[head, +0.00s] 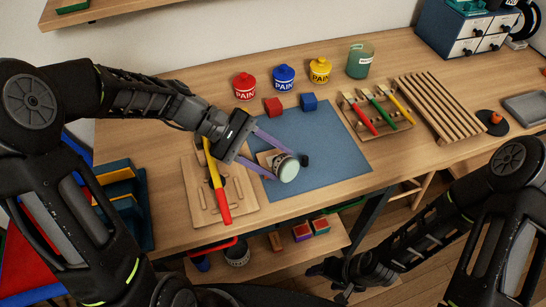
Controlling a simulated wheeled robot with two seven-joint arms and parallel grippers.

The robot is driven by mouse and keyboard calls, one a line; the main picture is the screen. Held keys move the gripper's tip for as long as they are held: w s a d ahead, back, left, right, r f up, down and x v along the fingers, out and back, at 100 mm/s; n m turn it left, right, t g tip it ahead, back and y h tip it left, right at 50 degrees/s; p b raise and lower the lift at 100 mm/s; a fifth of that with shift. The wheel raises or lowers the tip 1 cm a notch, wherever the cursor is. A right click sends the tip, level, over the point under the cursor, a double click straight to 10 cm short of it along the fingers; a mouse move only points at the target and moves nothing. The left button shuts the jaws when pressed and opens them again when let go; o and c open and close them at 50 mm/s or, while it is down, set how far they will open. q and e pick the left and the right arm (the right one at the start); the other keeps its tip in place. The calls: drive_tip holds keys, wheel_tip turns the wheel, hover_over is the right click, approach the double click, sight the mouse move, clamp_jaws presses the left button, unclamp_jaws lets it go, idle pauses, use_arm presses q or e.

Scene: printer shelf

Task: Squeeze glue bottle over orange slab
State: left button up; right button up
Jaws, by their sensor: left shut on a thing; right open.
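My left gripper (282,164) has purple fingers, one on each side of a pale cylindrical bottle (287,170), and is shut on it over the blue mat (335,145). The bottle is tilted, with its round pale green-white end toward the camera. I take it for the glue bottle. A small black piece (305,160) shows just right of it. A tan block-like piece (266,157) shows between the fingers; I cannot tell whether it is the orange slab. No clearly orange slab is visible on the mat. My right gripper (325,268) is low, beyond the table's front edge, and empty.
Red (244,86), blue (284,78) and yellow (320,70) paint pots and a green jar (360,60) stand behind the mat. Red (273,107) and blue (309,102) blocks lie at its back edge. A tool rack (372,118) stands right, a wooden board (240,205) left.

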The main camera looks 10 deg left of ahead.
sight(284, 155)
use_arm(q)
drive_tip(key=shift+r+p, duration=1.7)
drive_tip(key=shift+r, duration=0.4)
drive_tip(key=shift+d+f, duration=0.1)
